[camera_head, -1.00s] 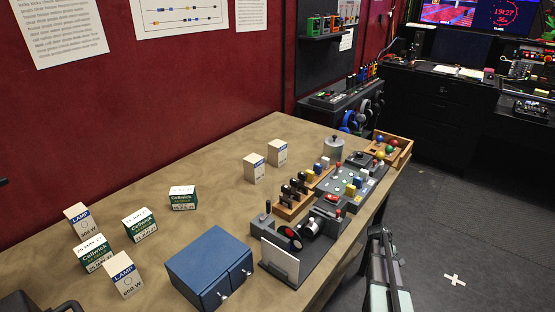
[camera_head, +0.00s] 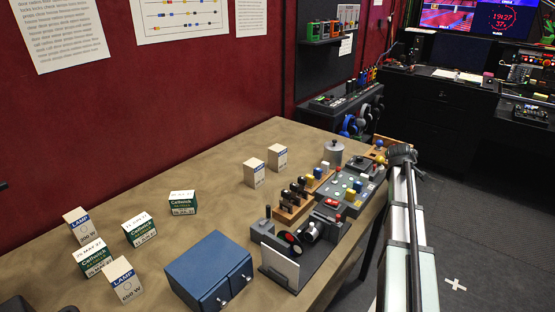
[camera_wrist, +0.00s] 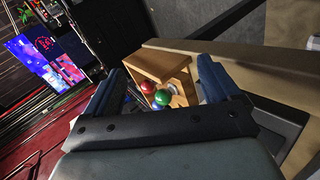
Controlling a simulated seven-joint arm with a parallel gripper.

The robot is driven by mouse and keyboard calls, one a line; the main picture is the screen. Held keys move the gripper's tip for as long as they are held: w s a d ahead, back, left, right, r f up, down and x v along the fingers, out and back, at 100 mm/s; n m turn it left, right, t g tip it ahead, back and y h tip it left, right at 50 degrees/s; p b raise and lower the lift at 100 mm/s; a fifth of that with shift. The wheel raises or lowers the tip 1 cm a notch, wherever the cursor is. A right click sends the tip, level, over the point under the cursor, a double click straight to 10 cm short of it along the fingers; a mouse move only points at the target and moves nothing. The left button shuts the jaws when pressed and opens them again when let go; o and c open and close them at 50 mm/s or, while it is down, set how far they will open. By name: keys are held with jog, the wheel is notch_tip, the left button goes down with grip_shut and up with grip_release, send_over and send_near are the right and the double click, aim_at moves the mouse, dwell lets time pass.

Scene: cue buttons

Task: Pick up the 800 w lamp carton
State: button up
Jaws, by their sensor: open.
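Two lamp cartons, white with a blue LAMP band, stand on the left of the table in the head view. The rear one (camera_head: 82,227) has a wattage that looks like 300 W or 800 W; I cannot tell which. The front one (camera_head: 124,281) reads 650 W. Two similar pale cartons stand farther back, a left one (camera_head: 254,173) and a right one (camera_head: 277,158); their print is too small to read. My gripper (camera_wrist: 162,68) is open and empty in the wrist view, facing the wooden box of coloured balls, away from the cartons.
Several green-and-white Celtwick cartons (camera_head: 183,203) stand among the lamp cartons. A blue cabinet (camera_head: 208,266) is at the front. Control panels and a wooden box (camera_wrist: 160,66) with coloured balls line the right side. The table's middle (camera_head: 215,180) is clear.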

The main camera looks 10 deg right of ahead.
jog(key=w+a+r+t, duration=0.2)
jog(key=a+r, duration=0.2)
jog(key=r, duration=0.5)
jog(key=w+a+r+m+t+y, duration=0.1)
jog(key=w+a+r+t, duration=0.1)
jog(key=a+r, duration=0.5)
jog(key=w+a+r+t, duration=0.2)
jog(key=r+t, duration=0.1)
jog(key=r, duration=0.7)
jog(key=n+g+y, duration=0.3)
jog(key=g+y, duration=0.7)
jog(key=g, duration=0.1)
send_near(276, 153)
jog(key=w+d, duration=0.1)
jog(key=w, duration=0.2)
jog(key=x, duration=1.2)
jog(key=shift+f, duration=0.3)
jog(key=shift+c, duration=0.3)
